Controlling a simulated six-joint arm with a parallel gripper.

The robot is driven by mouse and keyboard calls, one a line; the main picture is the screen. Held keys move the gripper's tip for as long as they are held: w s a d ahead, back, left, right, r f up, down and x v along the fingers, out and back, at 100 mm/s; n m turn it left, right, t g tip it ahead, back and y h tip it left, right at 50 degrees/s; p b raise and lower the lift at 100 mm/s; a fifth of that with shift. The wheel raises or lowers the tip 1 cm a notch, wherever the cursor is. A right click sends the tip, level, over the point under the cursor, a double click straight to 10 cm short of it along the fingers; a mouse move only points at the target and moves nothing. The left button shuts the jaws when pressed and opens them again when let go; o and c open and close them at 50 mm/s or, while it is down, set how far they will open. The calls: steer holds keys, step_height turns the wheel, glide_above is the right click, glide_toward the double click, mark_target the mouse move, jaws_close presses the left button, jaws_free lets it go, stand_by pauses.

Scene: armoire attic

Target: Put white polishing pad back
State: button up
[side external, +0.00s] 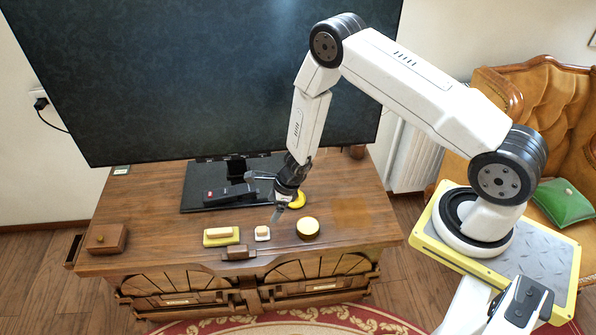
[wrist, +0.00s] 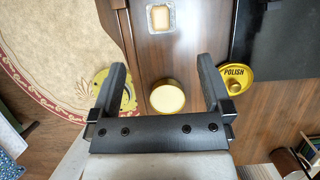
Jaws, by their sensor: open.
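A small pale block (side external: 262,229), which may be the white polishing pad, sits in a small whitish tray (side external: 262,238) on the wooden cabinet top. In the wrist view, the block (wrist: 160,17) and its clear-looking tray (wrist: 149,28) are at the top. A round yellow tin (side external: 307,232) with a cream top stands to its right; the tin (wrist: 166,97) also shows between my fingers in the wrist view. My gripper (side external: 277,212) is open and empty, above the cabinet top behind the block and the tin. A yellow lid marked POLISH (wrist: 237,73) lies behind the tin.
A pale bar on a yellow base (side external: 221,241) lies left of the block. A black remote (side external: 230,194) rests on the TV stand base, under the large TV (side external: 200,80). A wooden box (side external: 106,239) stands far left. The cabinet top (side external: 365,210) is clear at right.

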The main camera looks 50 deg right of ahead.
steer(key=s+r+n+g+h, duration=0.1)
steer(key=s+r+n, duration=0.4)
steer(key=r+n, duration=0.55)
steer(key=s+r+n, duration=0.4)
steer(key=r+n, duration=0.4)
steer(key=r, duration=0.5)
steer(key=s+d+r+n+h, duration=0.1)
steer(key=s+r+n+h, duration=0.1)
steer(key=s+r+n, duration=0.3)
steer(key=s+n, duration=0.2)
steer(key=n, duration=0.1)
steer(key=shift+s+d+r, duration=0.15)
steer(key=shift+s+d, duration=0.05)
